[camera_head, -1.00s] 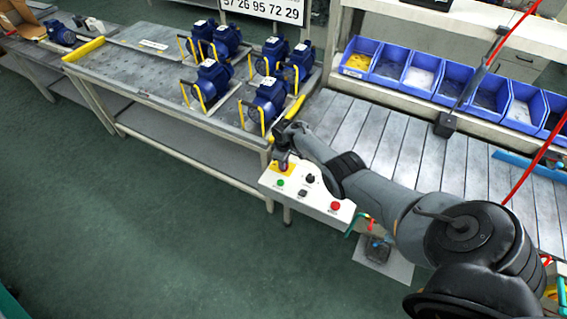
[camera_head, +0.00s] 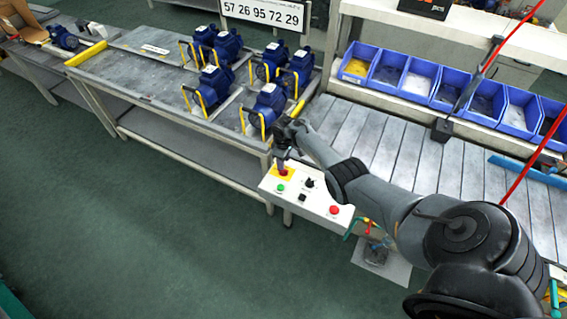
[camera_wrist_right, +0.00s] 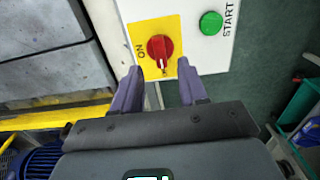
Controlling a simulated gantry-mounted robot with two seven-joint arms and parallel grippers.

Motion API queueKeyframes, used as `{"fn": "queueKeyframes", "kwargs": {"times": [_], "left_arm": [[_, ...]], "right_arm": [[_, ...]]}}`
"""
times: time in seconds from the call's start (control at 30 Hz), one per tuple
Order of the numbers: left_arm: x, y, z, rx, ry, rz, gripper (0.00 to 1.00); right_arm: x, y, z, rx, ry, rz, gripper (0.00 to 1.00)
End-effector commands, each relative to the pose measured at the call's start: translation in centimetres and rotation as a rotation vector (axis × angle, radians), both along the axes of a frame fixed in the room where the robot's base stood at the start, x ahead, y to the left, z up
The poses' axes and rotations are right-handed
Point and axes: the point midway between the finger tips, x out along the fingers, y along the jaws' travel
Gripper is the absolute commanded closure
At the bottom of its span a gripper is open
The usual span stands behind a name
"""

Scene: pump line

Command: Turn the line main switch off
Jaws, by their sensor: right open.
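The line main switch (camera_wrist_right: 160,47) is a red rotary knob on a yellow plate marked ON in the right wrist view. Its white mark points down in that view, toward my gripper. The switch also shows in the head view at the left end of a white control box (camera_head: 305,199). My right gripper (camera_wrist_right: 161,88) is open, with its two purple fingers near the lower edge of the yellow plate. The fingers are either side of the knob's line but short of the knob, and nothing is between them. In the head view the right gripper (camera_head: 283,160) hangs just above the switch. My left gripper is not in view.
The box also bears a green START button (camera_wrist_right: 210,23), a black knob (camera_head: 309,183) and a red button (camera_head: 333,210). Blue pumps (camera_head: 265,105) stand on the table behind. A slatted conveyor (camera_head: 400,150) and blue bins (camera_head: 430,78) are at right. Green floor is clear at left.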

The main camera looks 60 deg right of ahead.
Motion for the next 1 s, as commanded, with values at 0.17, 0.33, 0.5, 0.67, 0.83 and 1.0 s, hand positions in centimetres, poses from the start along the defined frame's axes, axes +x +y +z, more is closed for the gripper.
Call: {"fn": "queueKeyframes", "kwargs": {"times": [0.17, 0.33, 0.5, 0.67, 0.83, 1.0], "left_arm": [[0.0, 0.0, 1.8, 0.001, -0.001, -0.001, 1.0], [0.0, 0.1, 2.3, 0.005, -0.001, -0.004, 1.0], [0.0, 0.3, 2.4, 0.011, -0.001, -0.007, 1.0], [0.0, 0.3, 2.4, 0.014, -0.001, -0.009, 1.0], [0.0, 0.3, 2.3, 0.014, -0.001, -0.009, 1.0], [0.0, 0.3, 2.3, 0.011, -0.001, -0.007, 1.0]], "right_arm": [[0.0, 0.0, 3.3, 0.0, -0.001, 0.001, 0.57], [0.0, 0.0, 4.9, 0.001, 0.0, 0.0, 0.57], [-0.1, 0.0, 5.5, 0.0, 0.001, 0.001, 0.57], [-0.1, 0.0, 5.5, 0.0, 0.002, 0.001, 0.57], [-0.1, 0.0, 5.5, 0.0, 0.001, 0.001, 0.57], [-0.2, 0.0, 5.4, -0.007, 0.003, 0.002, 0.57]]}}
